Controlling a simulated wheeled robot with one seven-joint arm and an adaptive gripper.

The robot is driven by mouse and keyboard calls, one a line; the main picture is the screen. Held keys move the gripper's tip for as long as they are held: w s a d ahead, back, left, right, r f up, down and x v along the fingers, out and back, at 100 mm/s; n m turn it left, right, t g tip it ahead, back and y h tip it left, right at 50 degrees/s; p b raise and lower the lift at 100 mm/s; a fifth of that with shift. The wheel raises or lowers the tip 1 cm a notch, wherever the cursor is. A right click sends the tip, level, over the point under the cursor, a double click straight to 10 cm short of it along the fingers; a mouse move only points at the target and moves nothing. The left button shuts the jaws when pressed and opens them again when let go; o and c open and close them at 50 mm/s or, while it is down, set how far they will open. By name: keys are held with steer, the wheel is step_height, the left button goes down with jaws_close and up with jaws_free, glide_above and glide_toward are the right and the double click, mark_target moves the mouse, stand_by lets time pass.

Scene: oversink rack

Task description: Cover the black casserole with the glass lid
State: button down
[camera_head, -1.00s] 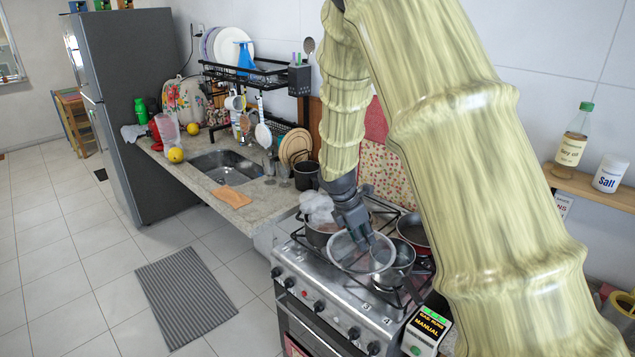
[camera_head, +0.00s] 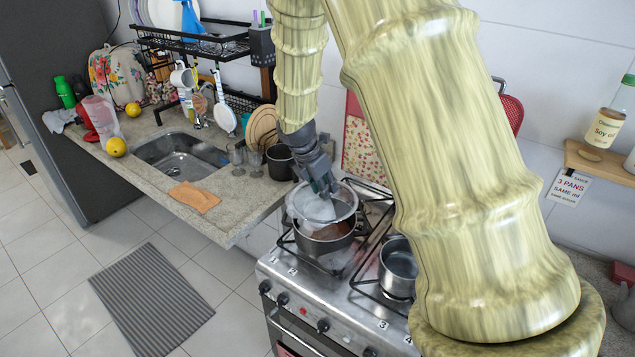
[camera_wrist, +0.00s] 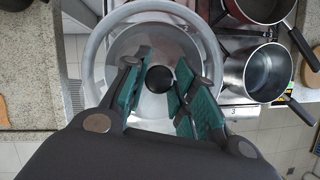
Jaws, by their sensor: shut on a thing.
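My gripper (camera_head: 318,183) is shut on the black knob (camera_wrist: 159,78) of the glass lid (camera_head: 343,208). In the wrist view the lid's pale rim (camera_wrist: 92,62) rings the fingers. The lid is over a dark casserole (camera_head: 325,247) on the left front burner, with brownish contents and white steam rising. The lid appears a little above the casserole's rim, with part of the opening showing below it. In the wrist view the lid and my gripper hide most of the casserole.
A steel saucepan (camera_head: 398,268) stands to the right on the stove (camera_head: 300,287); it also shows in the wrist view (camera_wrist: 265,72), near a red-rimmed pan (camera_wrist: 262,8). A black pot (camera_head: 281,163) stands on the counter (camera_head: 240,205) behind. Wall and rack lie beyond.

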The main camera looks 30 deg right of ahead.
mark_target(322, 199)
steer(key=shift+s+a+f+b, duration=0.1)
steer(key=shift+s+a+b, duration=0.05)
steer(key=shift+s+b, duration=0.45)
steer(key=shift+s+f, duration=0.2)
steer(key=shift+f, duration=0.1)
steer(key=w+f+b, duration=0.2)
steer(key=f, duration=0.1)
steer(key=shift+s+f+b, duration=0.15)
steer(key=shift+f+b, duration=0.1)
steer(key=shift+b, duration=0.2)
steer(key=shift+s, duration=0.35)
steer(key=shift+s+f, duration=0.15)
steer(key=shift+w+f, duration=0.4)
steer(key=shift+f, duration=0.3)
steer(key=shift+s+r, duration=0.15)
steer(key=shift+s, duration=0.1)
